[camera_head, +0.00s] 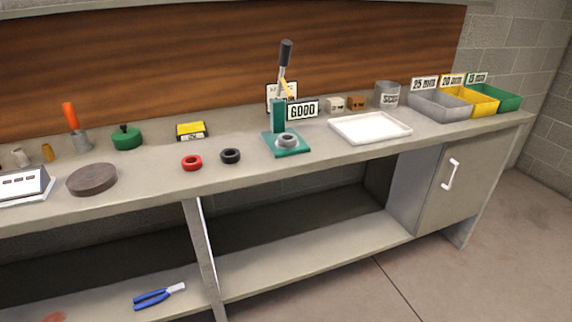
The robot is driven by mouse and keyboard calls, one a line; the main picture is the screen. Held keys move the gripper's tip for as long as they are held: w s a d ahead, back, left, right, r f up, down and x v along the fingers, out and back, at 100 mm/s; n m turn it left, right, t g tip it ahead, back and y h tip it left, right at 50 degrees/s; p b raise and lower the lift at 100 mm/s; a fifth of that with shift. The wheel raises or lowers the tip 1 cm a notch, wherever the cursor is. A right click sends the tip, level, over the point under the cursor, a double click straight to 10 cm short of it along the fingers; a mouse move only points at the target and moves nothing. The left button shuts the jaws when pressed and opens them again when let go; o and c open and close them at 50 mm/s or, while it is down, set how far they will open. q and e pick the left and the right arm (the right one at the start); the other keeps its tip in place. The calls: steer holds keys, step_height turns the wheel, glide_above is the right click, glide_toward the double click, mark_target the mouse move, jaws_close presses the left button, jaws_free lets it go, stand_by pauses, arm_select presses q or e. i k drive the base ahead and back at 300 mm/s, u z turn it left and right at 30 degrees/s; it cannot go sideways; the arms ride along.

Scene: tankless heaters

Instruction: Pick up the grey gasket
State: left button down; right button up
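A small grey ring, which looks like the grey gasket (287,141), sits on the green base (285,151) of a hand press on the workbench. A red ring (192,163) and a black ring (230,156) lie on the bench top to the left of the press. Neither of my grippers is in view.
A white tray (370,127) lies right of the press. Grey (438,105), yellow (481,100) and green (507,97) bins stand at the right end. The bench front near the rings is clear.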

mark_target(286, 139)
steer(key=z, duration=0.6)
steer(key=k, duration=0.25)
steer(key=u, duration=1.5)
steer(key=i, duration=1.05)
steer(key=z, duration=0.25)
